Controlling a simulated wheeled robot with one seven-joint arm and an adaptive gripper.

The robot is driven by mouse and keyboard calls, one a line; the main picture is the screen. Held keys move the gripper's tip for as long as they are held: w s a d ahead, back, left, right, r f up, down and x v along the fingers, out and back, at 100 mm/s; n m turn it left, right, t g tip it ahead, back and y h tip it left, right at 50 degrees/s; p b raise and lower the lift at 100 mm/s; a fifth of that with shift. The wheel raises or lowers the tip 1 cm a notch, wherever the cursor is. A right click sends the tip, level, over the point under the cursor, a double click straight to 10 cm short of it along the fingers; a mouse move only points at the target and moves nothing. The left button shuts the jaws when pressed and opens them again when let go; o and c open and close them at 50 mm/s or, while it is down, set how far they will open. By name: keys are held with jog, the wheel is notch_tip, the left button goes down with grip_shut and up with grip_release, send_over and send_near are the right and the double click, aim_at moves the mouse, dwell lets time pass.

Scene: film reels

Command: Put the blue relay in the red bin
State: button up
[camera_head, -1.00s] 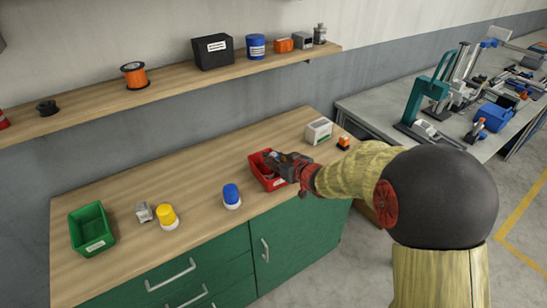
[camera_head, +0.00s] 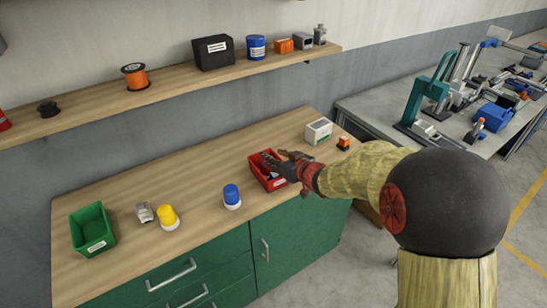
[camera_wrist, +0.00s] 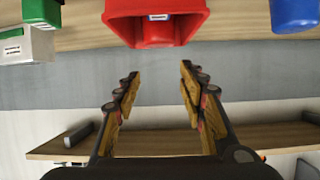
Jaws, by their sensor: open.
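The red bin (camera_head: 257,178) stands on the wooden counter, right of centre, with its open top up. My gripper (camera_head: 274,161) is over the bin, with its fingers spread and nothing seen between them. In the wrist view, my gripper (camera_wrist: 158,75) is open and empty, and the red bin (camera_wrist: 155,28) is at the top, beyond the fingertips. A small dark bluish patch shows inside the bin beside the fingers. I cannot tell whether it is the blue relay. The bin's interior is partly hidden by my gripper.
A blue-domed lamp (camera_head: 231,194) stands left of the bin. A yellow-domed lamp (camera_head: 168,216), a grey part (camera_head: 144,212) and a green bin (camera_head: 78,234) are farther left. A white-and-green box (camera_head: 318,131) and an orange item (camera_head: 343,143) are right. A shelf (camera_head: 170,88) runs above.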

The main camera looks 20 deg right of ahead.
jog(key=s+d+r+m+g+h+p, duration=0.1)
jog(key=s+d+r+h+p, duration=0.2)
jog(key=s+r, duration=0.4)
jog(key=s+d+r+m+g+h, duration=0.1)
jog(key=s+d+r+m+h, duration=0.15)
jog(key=s+d+r, duration=0.55)
jog(key=s+a+g, duration=0.1)
jog(key=s+a, duration=0.3)
jog(key=s, duration=0.4)
jog(key=s+a+f+g+y, duration=0.1)
jog(key=s+a+g, duration=0.1)
jog(key=s, duration=0.5)
jog(key=s+a+g, duration=0.2)
jog(key=s+a, duration=0.3)
jog(key=s, duration=0.3)
jog(key=shift+s+a+f, duration=0.3)
